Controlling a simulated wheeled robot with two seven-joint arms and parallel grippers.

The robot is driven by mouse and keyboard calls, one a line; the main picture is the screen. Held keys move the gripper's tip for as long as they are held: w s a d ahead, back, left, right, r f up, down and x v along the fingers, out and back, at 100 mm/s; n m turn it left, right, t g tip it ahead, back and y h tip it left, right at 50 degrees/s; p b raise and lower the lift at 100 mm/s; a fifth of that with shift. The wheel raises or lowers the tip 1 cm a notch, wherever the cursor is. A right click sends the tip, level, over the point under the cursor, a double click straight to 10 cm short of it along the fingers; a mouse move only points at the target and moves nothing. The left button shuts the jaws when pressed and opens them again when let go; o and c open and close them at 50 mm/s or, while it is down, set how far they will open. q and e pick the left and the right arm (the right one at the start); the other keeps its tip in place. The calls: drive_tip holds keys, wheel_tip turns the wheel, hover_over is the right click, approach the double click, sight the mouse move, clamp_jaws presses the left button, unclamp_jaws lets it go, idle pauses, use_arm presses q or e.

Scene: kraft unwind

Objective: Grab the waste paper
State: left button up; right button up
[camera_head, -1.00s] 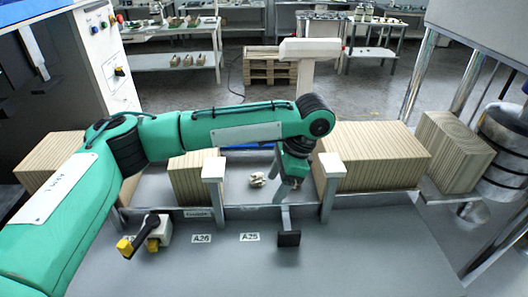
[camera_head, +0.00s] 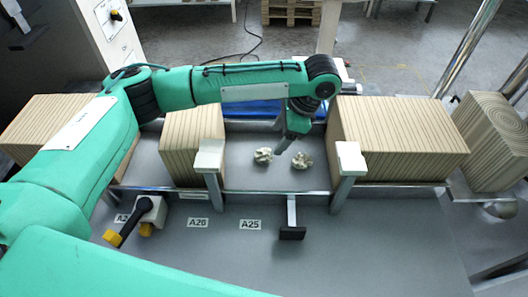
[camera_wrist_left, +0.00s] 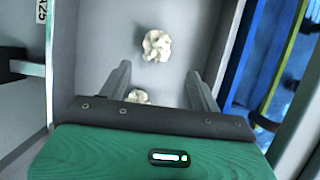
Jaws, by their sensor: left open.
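Two crumpled whitish lumps of waste paper, a left one (camera_head: 263,156) and a right one (camera_head: 302,160), lie on the grey tray floor (camera_head: 250,180) between the striped blocks. My left gripper (camera_head: 288,136) points down just behind them, its fingers partly hidden by its own wrist. In the left wrist view the gripper (camera_wrist_left: 160,72) is open and empty. There, one paper lump (camera_wrist_left: 156,45) lies beyond the fingertips, and another (camera_wrist_left: 138,97) shows between the fingers, partly covered by the gripper body. My right gripper is not in view.
Striped blocks stand left (camera_head: 193,145) and right (camera_head: 395,138) of the papers. Two white-topped posts (camera_head: 209,155) (camera_head: 351,158) and a rail edge the front of the tray. A black-and-yellow handle (camera_head: 128,224) is at front left. A blue strip (camera_head: 250,109) runs behind.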

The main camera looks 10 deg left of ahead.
sight(268, 152)
use_arm(q)
drive_tip(key=shift+x, duration=0.9)
drive_tip(key=shift+a+f, duration=0.1)
drive_tip(key=shift+s+a+f+p, duration=0.1)
drive_tip(key=shift+s+f+p, duration=0.1)
drive_tip(key=shift+p, duration=0.35)
drive_tip(key=p+x, duration=0.3)
drive_tip(key=shift+s+a+f, duration=0.2)
drive_tip(key=shift+a+f, duration=0.2)
drive_tip(key=shift+f, duration=0.45)
drive_tip(key=c, duration=1)
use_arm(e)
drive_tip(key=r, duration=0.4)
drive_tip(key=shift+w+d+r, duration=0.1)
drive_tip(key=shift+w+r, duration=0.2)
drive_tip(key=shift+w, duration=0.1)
